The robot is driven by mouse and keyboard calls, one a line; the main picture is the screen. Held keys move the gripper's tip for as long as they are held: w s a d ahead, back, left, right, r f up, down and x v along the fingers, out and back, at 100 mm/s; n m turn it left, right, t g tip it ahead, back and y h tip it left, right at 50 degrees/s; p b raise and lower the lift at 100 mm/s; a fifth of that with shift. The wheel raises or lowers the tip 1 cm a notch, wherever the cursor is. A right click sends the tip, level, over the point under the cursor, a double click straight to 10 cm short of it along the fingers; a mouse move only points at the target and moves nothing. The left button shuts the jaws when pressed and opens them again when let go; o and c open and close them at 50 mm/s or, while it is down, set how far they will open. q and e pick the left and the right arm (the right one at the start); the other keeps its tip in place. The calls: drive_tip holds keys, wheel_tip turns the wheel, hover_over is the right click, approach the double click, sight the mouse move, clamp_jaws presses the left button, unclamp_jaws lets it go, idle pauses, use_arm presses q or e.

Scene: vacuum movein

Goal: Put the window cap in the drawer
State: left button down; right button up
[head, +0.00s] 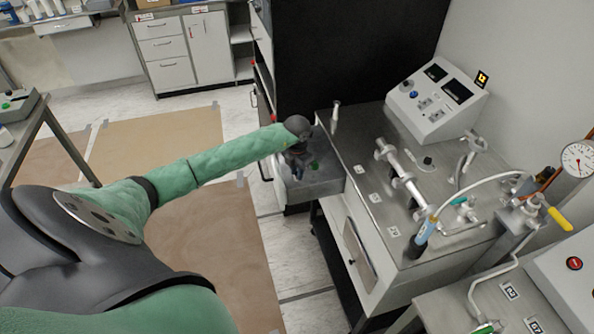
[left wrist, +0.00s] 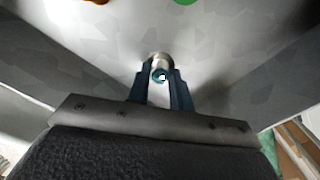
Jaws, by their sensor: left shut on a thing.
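The drawer (head: 322,186) is a grey metal tray pulled out from the left side of the steel bench. My left gripper (head: 298,173) points down into it. In the left wrist view its fingers (left wrist: 161,88) are shut on the window cap (left wrist: 160,60), a small round metallic piece with a teal middle. The grey drawer floor and walls (left wrist: 235,75) surround the fingers there. Whether the cap touches the drawer floor I cannot tell. The cap is hidden behind the gripper in the head view. My right gripper is not in view.
A green item (head: 315,166) lies in the drawer beside the gripper, and an orange item (left wrist: 97,2) shows at the wrist view's top edge. The steel bench (head: 372,200) carries a control box (head: 437,98) and metal tubing. A black panel (head: 350,50) stands behind the drawer.

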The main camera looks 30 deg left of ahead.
use_arm(q)
drive_tip(key=shift+f, duration=0.1)
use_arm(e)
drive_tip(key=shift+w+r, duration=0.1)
use_arm(q)
drive_tip(key=c, duration=1.3)
unclamp_jaws()
drive_tip(key=shift+o, duration=0.2)
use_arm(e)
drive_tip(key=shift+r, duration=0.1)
use_arm(q)
drive_tip(key=shift+r, duration=0.55)
wheel_tip(320, 180, up, 11)
drive_tip(key=b, duration=0.4)
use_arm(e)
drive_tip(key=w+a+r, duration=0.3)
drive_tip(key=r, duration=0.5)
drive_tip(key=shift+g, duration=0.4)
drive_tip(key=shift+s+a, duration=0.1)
